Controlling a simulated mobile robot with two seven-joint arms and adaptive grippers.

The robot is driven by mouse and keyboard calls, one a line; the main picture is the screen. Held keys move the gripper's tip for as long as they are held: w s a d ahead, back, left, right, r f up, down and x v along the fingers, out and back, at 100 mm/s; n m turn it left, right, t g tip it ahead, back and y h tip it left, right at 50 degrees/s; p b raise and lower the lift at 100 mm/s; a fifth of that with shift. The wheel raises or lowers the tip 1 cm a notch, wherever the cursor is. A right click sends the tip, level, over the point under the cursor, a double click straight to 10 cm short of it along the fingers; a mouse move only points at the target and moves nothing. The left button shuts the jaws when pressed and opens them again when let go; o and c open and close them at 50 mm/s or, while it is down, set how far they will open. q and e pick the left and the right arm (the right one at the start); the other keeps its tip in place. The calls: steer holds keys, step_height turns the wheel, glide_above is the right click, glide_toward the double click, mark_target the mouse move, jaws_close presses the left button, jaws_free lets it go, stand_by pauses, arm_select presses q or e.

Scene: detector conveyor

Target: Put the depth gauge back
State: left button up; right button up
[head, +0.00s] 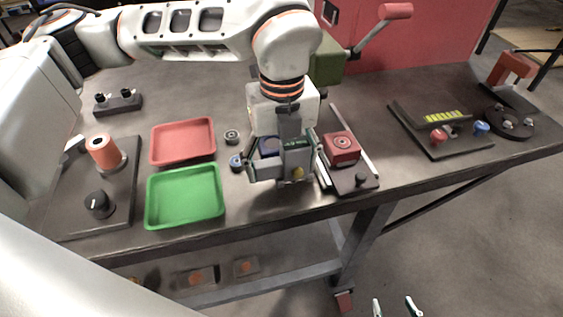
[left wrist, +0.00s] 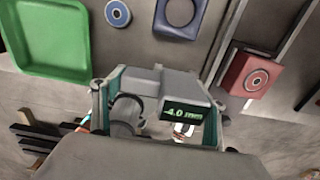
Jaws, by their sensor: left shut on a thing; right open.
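The depth gauge (left wrist: 165,97) is a grey body with a display reading -4.0 mm in green. My left gripper (left wrist: 160,112) is shut on it, with one finger at each side. In the head view the gauge (head: 299,144) is partly hidden behind my left gripper (head: 283,168), which is over the bench's front middle. Whether the gauge touches the bench cannot be told. My right gripper (head: 396,307) is open and empty at the bottom edge, in front of the bench.
A green tray (head: 185,196) and red tray (head: 183,142) lie left of the gauge. Two small rings, one blue (head: 236,162) and one grey (head: 231,137), lie between. A red block (head: 341,147) sits on a railed fixture to the right.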

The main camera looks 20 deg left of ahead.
arm_select(q)
steer(key=shift+f+b, duration=0.4)
steer(key=shift+f, duration=0.2)
steer(key=o, duration=1.5)
steer(key=shift+c, duration=0.2)
